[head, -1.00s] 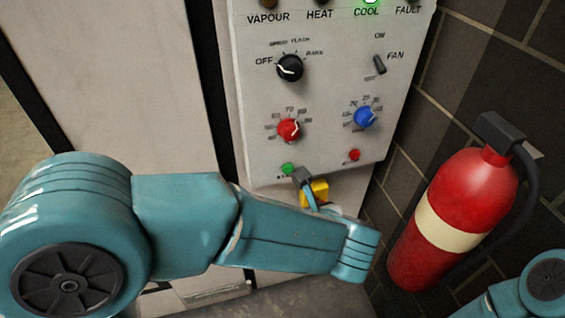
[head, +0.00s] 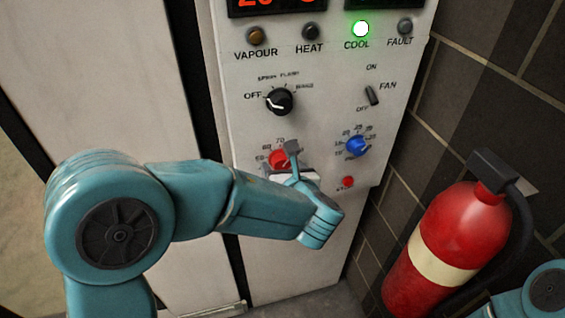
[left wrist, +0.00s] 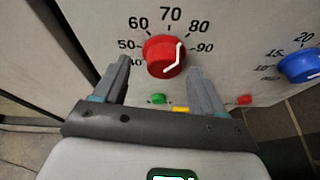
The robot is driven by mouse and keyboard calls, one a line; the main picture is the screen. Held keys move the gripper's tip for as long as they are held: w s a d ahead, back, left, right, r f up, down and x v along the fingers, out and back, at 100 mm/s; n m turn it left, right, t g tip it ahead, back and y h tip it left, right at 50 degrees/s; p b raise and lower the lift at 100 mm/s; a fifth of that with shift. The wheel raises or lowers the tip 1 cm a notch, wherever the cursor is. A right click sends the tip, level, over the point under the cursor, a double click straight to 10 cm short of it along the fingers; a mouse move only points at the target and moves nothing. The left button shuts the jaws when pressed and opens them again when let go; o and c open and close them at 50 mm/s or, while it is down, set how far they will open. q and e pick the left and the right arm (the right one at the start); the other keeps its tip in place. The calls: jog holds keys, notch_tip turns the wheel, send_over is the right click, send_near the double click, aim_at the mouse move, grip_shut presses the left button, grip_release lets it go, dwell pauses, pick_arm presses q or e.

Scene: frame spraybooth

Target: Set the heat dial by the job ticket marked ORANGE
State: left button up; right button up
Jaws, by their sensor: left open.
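A red dial (head: 279,158) with a white pointer sits on the panel, partly covered by my left gripper (head: 291,153) in the head view. In the left wrist view the red dial (left wrist: 163,57) shows whole, inside a scale from about 40 to 90. Its white mark lies on the right side of the knob; the exact reading is unclear. My left gripper (left wrist: 160,68) is open, one finger to each side below the dial, with nothing held. Contact with the dial cannot be told. No job ticket shows. My right gripper is out of view.
A blue dial (head: 358,146) is right of the red one. A black selector (head: 280,101), fan switch (head: 372,95) and red button (head: 348,182) are nearby. The COOL lamp (head: 361,29) glows green. A fire extinguisher (head: 446,250) stands at right.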

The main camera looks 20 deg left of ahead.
pick_arm(q)
jog(key=shift+w+a+f, duration=0.15)
jog(key=shift+w+f, duration=0.1)
jog(key=shift+w, duration=0.35)
jog(key=shift+w+a+f, duration=0.15)
jog(key=shift+w, duration=0.05)
jog(key=shift+s, duration=0.15)
jog(key=c, duration=1)
jog(key=shift+c, duration=0.2)
jog(key=n+b, duration=0.1)
jog(key=b, duration=0.4)
jog(key=n+t+h+b, duration=0.1)
jog(key=n+b, duration=0.1)
jog(key=b, duration=0.3)
jog(key=n+t+h+b, duration=0.1)
jog(key=b, duration=0.4)
jog(key=shift+f+n, duration=0.25)
jog(key=shift+n, duration=0.15)
jog(key=shift+r+n+t+h+b, duration=0.3)
jog(key=shift+n+h+b, duration=0.1)
jog(key=shift+b, duration=0.55)
